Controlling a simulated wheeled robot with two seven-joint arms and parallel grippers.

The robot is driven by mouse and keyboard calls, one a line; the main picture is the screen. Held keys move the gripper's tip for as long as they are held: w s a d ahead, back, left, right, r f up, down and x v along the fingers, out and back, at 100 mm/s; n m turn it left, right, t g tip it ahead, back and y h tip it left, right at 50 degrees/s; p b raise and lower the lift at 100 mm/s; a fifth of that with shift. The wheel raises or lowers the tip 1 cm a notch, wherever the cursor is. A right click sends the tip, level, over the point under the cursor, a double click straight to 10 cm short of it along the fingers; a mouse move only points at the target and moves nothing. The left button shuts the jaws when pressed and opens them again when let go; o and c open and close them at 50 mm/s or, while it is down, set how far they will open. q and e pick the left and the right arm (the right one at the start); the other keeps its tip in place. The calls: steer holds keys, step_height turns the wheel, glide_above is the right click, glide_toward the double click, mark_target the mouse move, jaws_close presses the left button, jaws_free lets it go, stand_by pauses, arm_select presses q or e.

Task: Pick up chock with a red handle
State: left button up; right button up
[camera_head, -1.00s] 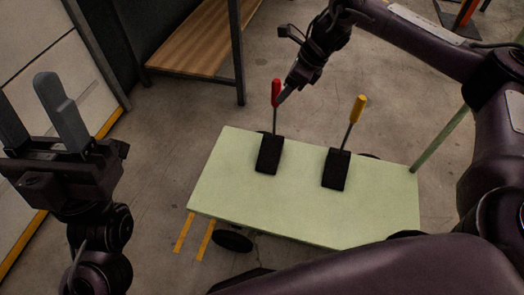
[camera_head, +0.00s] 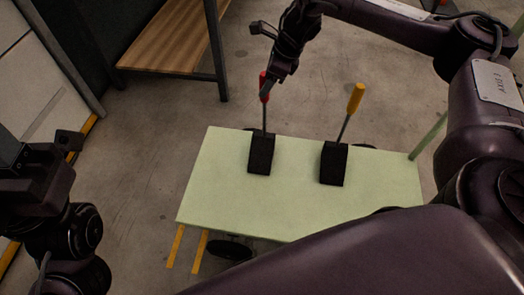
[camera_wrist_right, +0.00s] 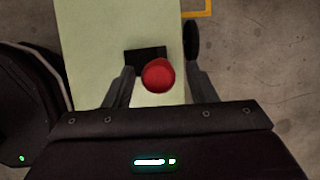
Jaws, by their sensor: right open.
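The red-handled chock is a black block (camera_head: 261,154) on the pale green cart top, with a thin rod up to a red handle (camera_head: 263,84). My right gripper (camera_head: 268,93) is at the red handle and partly hides it. In the right wrist view the red handle end (camera_wrist_right: 158,76) sits between the two spread fingers of the right gripper (camera_wrist_right: 160,88), with gaps at both sides. The right gripper is open. My left gripper (camera_head: 40,145) is at the left edge, partly cut off, well away from the chock, and its fingers do not show clearly.
A second black chock (camera_head: 334,164) with a yellow handle (camera_head: 355,98) stands to the right on the same green cart (camera_head: 300,215). A wooden-topped bench (camera_head: 165,45) stands at the back left. The cart's front half is clear.

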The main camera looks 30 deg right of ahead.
steer(key=shift+x, duration=1.05)
steer(key=shift+r, duration=0.1)
jaws_close()
steer(key=shift+r, duration=0.15)
steer(key=shift+r, duration=0.1)
